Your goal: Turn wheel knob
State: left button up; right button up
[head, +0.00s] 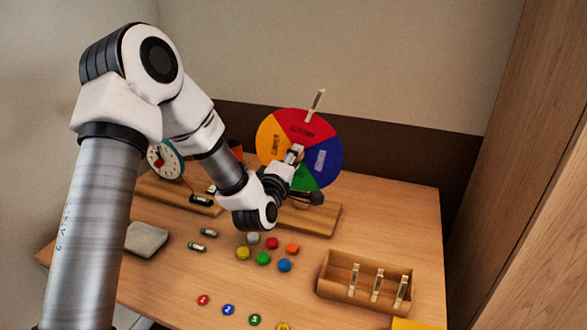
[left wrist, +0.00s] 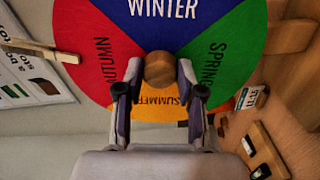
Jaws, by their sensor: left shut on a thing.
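The season wheel (head: 272,133) stands upright at the back of the table, with red AUTUMN at the top and yellow SUMMER at the left. A clothespin (head: 316,104) sits at its top rim, by the red part. In the left wrist view the wheel (left wrist: 218,25) fills the upper part, turned so that blue WINTER is at the top. The round wooden knob (left wrist: 159,67) is at the wheel's centre. My left gripper (head: 293,156) is shut on the knob, with a fingertip on each side of it. My right gripper is not in view.
A wooden box (head: 340,291) with clothespins stands at the front right. Several coloured caps (head: 263,258) and numbered discs (head: 228,309) lie in front of the wheel. A toy clock (head: 172,160) stands behind my left arm. A grey pad (head: 146,240) lies at the left.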

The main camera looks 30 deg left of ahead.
pick_arm(q)
jog(key=shift+n+b, duration=0.65)
jog(key=shift+n, duration=0.35)
jog(key=o, duration=1.1)
jog(key=shift+o, duration=0.2)
jog(key=v, duration=0.7)
jog(key=shift+s, duration=0.25)
